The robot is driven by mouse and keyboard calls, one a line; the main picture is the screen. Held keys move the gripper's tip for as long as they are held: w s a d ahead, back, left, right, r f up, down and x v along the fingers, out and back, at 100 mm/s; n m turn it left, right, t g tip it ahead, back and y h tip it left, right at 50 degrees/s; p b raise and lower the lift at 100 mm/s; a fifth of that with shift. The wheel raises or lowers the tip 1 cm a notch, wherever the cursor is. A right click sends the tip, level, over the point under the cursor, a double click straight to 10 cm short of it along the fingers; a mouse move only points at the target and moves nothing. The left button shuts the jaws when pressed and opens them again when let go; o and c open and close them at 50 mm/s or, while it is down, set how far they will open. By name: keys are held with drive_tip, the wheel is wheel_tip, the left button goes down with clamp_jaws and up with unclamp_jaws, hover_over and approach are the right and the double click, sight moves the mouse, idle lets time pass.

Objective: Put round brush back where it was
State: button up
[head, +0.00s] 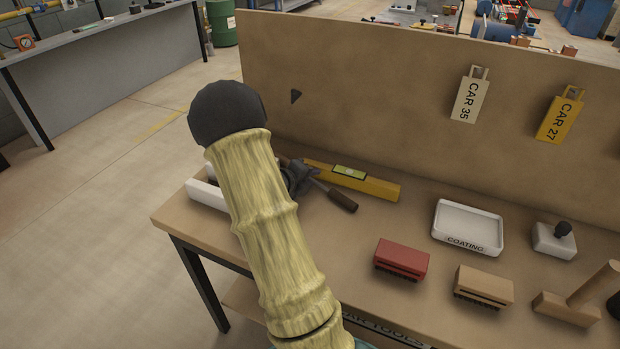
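My arm, pale yellow with a dark rounded end, crosses the left middle of the head view and hides part of the bench. Just right of it, a dark grey shape that looks like my gripper (298,178) is low over the bench, by the yellow level. Its fingers are too small and too covered to read. A brown handle (342,199) sticks out from it to the lower right; I cannot tell whether it is held or lying there. No round brush can be made out for certain; the handle may belong to it.
On the bench (400,218) are a yellow level (375,186), a white COATING tray (467,227), a red brush (401,258), a tan brush (484,286), a white block with a dark knob (555,240) and a wooden tool (580,296). A back panel (370,100) carries tags CAR 35 (469,97) and CAR 27 (560,116).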

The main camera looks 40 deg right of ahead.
drive_tip(key=p+v, duration=0.1)
drive_tip(key=v, duration=1.1)
drive_tip(key=shift+s, duration=0.1)
idle(0.4)
